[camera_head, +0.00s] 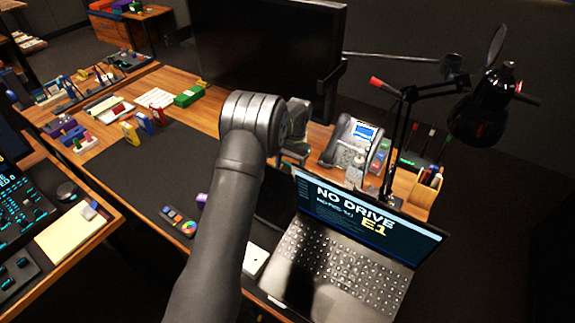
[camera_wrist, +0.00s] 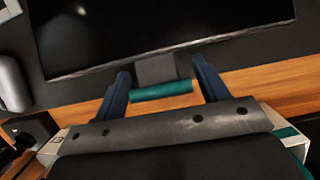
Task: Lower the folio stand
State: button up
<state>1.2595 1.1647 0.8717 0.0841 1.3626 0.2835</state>
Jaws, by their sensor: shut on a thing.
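My gripper (camera_wrist: 160,70) shows in the wrist view with its two dark blue fingers on either side of a teal bar (camera_wrist: 162,90). The fingers are shut on the bar, which lies nearly level between them. The bar seems to be part of the folio stand, but the stand's whole shape and angle are hidden. Pale pieces with teal edges (camera_wrist: 289,133) show beside the gripper body; I cannot tell whether they belong to the stand. In the head view my arm hides the grasp.
A large monitor (camera_head: 265,45) stands at the back. An open laptop (camera_head: 340,262) is at the front right. A desk phone (camera_head: 347,140), a pen holder (camera_head: 424,190) and a black lamp (camera_head: 480,115) stand on the right. The dark mat (camera_head: 140,175) is mostly clear left of my arm.

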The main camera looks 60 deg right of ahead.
jog(key=shift+d+f, duration=0.1)
jog(key=shift+f, duration=0.55)
jog(key=o, duration=1.3)
jog(key=shift+o, duration=0.2)
notch_tip(320, 180, up, 5)
jog(key=shift+s+f, duration=0.15)
jog(key=s+a+r, duration=0.2)
jog(key=s+r, duration=0.4)
jog(key=s, duration=0.5)
jog(key=shift+r, duration=0.2)
